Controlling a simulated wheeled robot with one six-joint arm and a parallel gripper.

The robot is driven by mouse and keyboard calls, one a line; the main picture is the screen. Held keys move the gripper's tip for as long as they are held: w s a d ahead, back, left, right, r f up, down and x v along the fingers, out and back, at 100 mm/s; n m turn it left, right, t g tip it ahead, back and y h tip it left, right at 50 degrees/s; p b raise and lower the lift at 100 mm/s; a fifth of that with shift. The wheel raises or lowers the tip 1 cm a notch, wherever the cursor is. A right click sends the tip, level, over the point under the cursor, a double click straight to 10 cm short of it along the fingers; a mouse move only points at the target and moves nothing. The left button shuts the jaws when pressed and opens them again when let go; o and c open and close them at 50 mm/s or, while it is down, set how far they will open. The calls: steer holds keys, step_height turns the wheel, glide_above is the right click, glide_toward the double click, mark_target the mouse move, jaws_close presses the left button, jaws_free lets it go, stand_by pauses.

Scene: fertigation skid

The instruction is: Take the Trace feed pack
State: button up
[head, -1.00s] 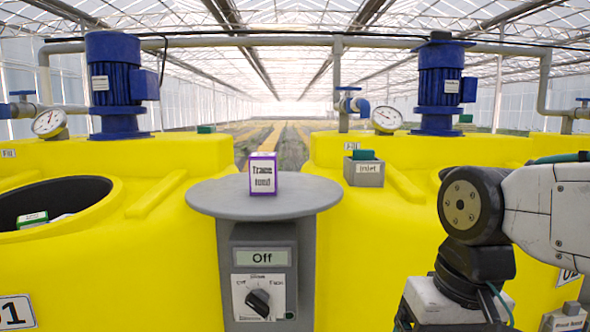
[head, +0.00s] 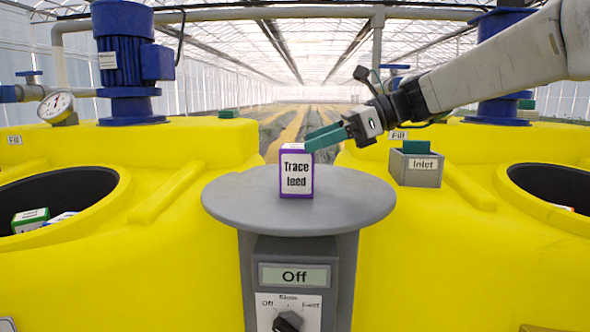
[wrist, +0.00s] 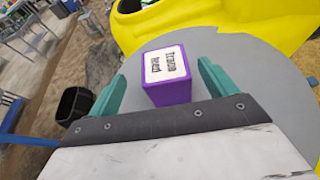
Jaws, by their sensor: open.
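The Trace feed pack (head: 296,178) is a purple box with a white label. It stands upright on the round grey pedestal top (head: 235,200). My gripper (head: 322,140) is at the pack's upper right in the head view, its teal fingers pointing left toward it. In the wrist view the pack (wrist: 167,77) lies ahead of and between the two open teal fingers (wrist: 160,85), with grey top showing on both sides of it. I cannot tell whether any finger touches it.
Yellow tanks stand on both sides, with open mouths at left (head: 70,188) and right (head: 555,185); the left one holds small packs (head: 30,217). A grey Inlet box (head: 416,168) stands right of the pedestal. Below the top are an Off display (head: 294,276) and a rotary knob (head: 287,321).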

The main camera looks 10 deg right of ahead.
mark_target(301, 146)
steer(key=x, duration=0.3)
steer(key=shift+w+a+f, duration=0.2)
steer(key=shift+w+f, duration=0.15)
steer(key=shift+w, duration=0.05)
steer(key=shift+a+f, duration=0.2)
steer(key=shift+a, duration=0.3)
steer(key=c, duration=1.3)
steer(key=shift+r, duration=0.15)
